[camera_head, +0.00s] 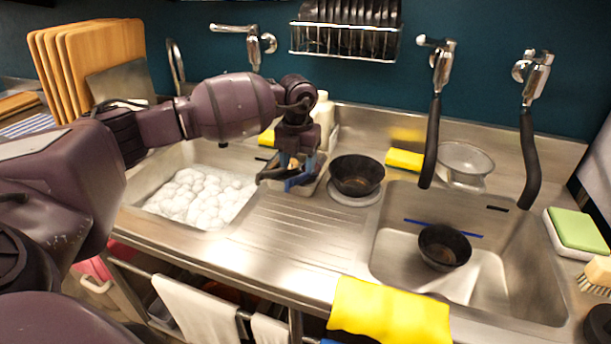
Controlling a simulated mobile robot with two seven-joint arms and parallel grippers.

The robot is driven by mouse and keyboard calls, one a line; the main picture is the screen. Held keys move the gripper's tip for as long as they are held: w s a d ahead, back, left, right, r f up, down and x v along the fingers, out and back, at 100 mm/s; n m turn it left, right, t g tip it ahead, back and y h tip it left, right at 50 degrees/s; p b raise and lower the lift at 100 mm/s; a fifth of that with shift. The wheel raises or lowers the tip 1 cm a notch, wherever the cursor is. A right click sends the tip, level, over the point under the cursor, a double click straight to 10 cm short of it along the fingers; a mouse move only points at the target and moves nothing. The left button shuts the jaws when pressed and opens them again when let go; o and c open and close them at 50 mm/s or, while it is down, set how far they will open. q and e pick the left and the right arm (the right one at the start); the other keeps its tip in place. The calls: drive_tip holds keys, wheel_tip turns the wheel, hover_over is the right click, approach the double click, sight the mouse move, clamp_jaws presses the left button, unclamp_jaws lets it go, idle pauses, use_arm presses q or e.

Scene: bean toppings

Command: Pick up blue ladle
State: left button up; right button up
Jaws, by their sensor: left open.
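My left gripper (291,163) reaches in from the left and points down over a small tray (313,185) on the counter between the two sinks. Its jaws are open. A blue piece (299,180), which may be part of the blue ladle, shows right at the fingertips; I cannot tell whether they touch it, and the gripper hides part of it. A thin blue bar (470,234) lies behind the black bowl (444,247) in the right sink; no ladle head shows on it. My right gripper is not in view.
A black bowl (357,175) stands just right of the tray. The left sink holds white foam (200,197). Black-handled taps (431,140) hang over the right sink. The ribbed drainboard (290,225) is clear.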

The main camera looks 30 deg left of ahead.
sight(298, 176)
use_arm(q)
wheel_tip(298, 176, down, 5)
drive_tip(key=shift+a, duration=0.1)
drive_tip(key=shift+c, duration=0.3)
clamp_jaws()
